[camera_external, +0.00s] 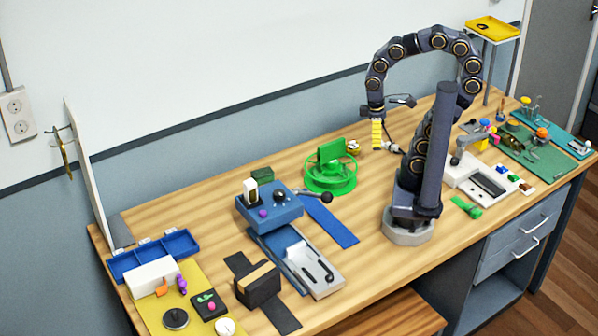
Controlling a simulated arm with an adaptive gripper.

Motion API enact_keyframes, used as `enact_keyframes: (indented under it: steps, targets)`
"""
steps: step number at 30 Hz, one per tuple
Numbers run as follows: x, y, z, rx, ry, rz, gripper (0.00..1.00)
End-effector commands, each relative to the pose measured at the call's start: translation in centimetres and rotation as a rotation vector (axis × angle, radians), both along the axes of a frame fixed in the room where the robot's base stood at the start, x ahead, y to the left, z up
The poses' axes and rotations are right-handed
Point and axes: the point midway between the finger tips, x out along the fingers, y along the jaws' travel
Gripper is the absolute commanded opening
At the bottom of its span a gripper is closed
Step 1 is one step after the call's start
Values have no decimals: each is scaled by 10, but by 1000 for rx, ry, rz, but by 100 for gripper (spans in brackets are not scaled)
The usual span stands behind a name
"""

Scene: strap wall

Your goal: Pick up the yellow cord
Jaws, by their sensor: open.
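A yellow looped cord (67,160) hangs from a hook on the upright white panel (82,165) at the far left of the table. It hangs clear of the tabletop. My gripper (377,136), with yellow ribbed fingers, points down above the back of the table, right of the green reel. It is open, far to the right of the cord, with nothing visibly held. The gap between its fingers is hard to see from this side.
The green reel (330,170), blue box with a lever (269,208), blue tray (153,256) and yellow mat (190,318) lie between my gripper and the panel. A yellow tray (493,27) stands raised at back right. Bare wood shows left of the blue box.

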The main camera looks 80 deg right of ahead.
Motion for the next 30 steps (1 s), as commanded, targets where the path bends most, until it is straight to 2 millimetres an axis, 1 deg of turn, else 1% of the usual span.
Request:
enact_keyframes:
  steps: [5,7,14,17,20,23,24,26,27,29,30]
  targets:
    - [0,0,0,0,0,0,100]
    - [0,0,0,0,0,0,92]
    - [1,0,0,0,1,-2,92]
    - [7,-3,-1,2,2,-45,92]
    - [27,-13,-3,1,-2,-170,92]
    - [60,-38,-11,-5,-17,-363,92]
    - [73,-51,-16,-9,-22,-447,92]
    - [92,-75,-25,-22,-36,-571,92]
    - [103,-92,-32,-32,-43,-648,92]
    - [116,-119,-45,-46,-51,-760,92]
    - [124,-139,-53,-59,-63,-830,92]
